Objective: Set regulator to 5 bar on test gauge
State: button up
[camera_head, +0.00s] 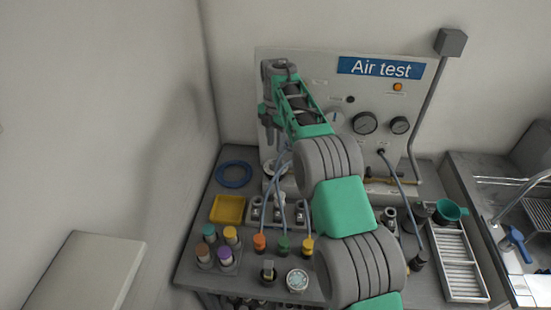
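The grey "Air test" panel (330,68) stands at the back of the bench. Another round gauge (297,279) with a pale face lies on the bench at the front. My green and grey arm reaches across the panel's left half. My gripper (268,132) points down at the panel's left edge; its fingers are too small to tell open from shut. I cannot pick out the regulator knob; my arm may hide it.
A teal cup (447,211), a slatted tray (459,262) and a sink are at right.

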aim_at(276, 161)
notch_tip(276, 161, down, 7)
jog(key=shift+f+p, duration=0.2)
jog(key=shift+p, duration=0.65)
jog(key=shift+c, duration=0.3)
grip_shut()
